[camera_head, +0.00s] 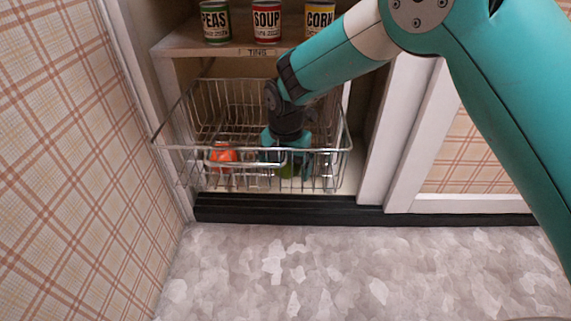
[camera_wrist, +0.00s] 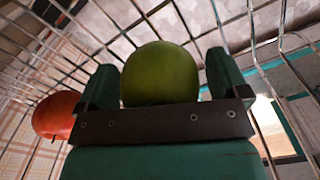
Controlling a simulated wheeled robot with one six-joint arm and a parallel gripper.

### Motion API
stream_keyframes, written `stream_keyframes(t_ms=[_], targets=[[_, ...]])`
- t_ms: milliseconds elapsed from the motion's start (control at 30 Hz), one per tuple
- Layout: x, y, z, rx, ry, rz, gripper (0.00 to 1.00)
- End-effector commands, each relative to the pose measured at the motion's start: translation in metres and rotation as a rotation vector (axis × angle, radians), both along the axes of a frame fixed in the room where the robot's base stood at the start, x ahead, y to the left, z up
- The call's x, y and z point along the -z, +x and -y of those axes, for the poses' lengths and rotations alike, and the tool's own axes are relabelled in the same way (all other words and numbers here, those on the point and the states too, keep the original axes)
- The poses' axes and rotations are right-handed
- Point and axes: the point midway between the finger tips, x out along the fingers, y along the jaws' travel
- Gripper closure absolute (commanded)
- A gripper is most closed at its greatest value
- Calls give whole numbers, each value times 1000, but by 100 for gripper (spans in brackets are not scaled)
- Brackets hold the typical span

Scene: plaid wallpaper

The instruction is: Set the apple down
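A green apple (camera_wrist: 160,75) sits between the two fingers of my gripper (camera_wrist: 163,68) in the wrist view. The left finger borders the apple and a thin gap shows between the apple and the right finger, so my gripper looks open around it. In the head view my gripper (camera_head: 288,142) points down inside a wire basket (camera_head: 340,150), and a bit of the green apple (camera_head: 289,168) shows below it through the front wires. The contact of the apple with the basket floor is hidden.
A red-orange round item (camera_head: 223,155) lies in the basket left of my gripper. It also shows in the wrist view (camera_wrist: 55,115). Above, a shelf (camera_head: 200,45) holds cans labelled peas (camera_head: 215,22), soup (camera_head: 267,20) and corn (camera_head: 319,20). Basket wires surround my gripper closely.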

Motion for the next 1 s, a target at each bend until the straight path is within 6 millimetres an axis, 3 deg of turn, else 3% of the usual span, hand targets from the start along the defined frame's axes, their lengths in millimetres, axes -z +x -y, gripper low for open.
stream_keyframes(t_ms=[167, 267, 667, 1000], targets=[[-2, 0, 0, 0, 0, 0, 7], [-13, 0, 0, 0, 0, 0, 7], [-76, 0, 0, 0, 0, 1, 7], [-78, 0, 0, 0, 0, 0, 7]])
